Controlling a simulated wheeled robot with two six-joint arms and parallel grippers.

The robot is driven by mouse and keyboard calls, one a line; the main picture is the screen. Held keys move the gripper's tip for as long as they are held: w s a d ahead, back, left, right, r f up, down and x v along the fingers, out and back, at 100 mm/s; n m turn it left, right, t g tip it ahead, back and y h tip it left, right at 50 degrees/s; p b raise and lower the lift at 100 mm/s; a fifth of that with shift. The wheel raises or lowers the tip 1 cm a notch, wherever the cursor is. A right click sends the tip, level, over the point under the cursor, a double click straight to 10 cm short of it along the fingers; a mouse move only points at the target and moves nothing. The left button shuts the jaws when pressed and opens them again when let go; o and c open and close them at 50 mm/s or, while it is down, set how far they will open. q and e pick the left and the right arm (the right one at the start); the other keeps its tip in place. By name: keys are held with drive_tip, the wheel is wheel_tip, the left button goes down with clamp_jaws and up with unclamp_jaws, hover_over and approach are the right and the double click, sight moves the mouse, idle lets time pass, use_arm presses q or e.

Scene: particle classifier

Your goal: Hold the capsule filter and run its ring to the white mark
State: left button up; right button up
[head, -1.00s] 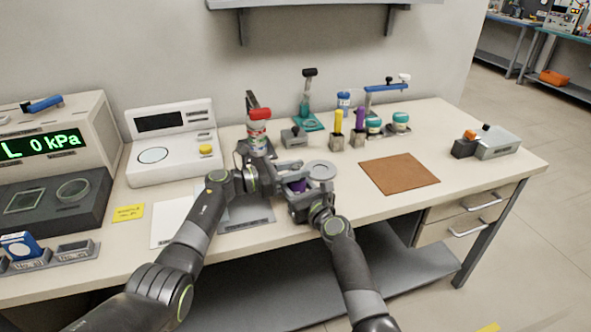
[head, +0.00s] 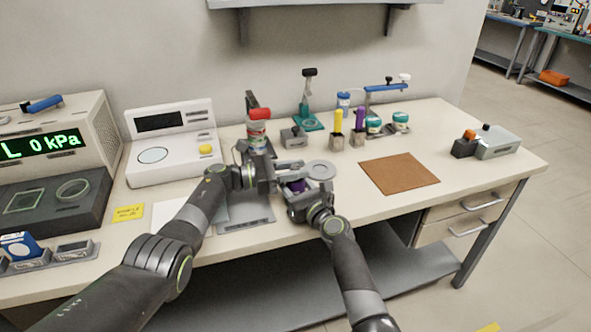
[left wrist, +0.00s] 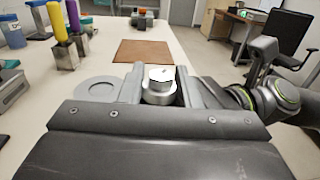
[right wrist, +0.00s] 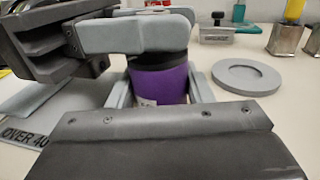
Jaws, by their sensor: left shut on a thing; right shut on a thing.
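The capsule filter has a purple body (right wrist: 160,84) with a dark band above it; a small piece of purple also shows in the head view (head: 297,185). My right gripper (head: 299,192) is shut around the purple body from the front. My left gripper (head: 288,168) is shut higher up, at the ring level, its grey fingers across the top in the right wrist view. In the left wrist view a pale cylindrical top (left wrist: 160,82) sits between the left fingers. A small pale patch (right wrist: 144,101) shows low on the purple body. I cannot make out the white mark.
A flat grey ring-shaped piece (head: 320,171) lies just right of the grippers. Behind stand a red-topped device (head: 259,126), a grey block (head: 294,137) and yellow and purple markers in holders.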

use_arm(q)
drive_tip(key=o, duration=1)
drive_tip(key=shift+a, duration=0.1)
drive_tip(key=v, duration=1.2)
drive_tip(key=shift+c, duration=0.2)
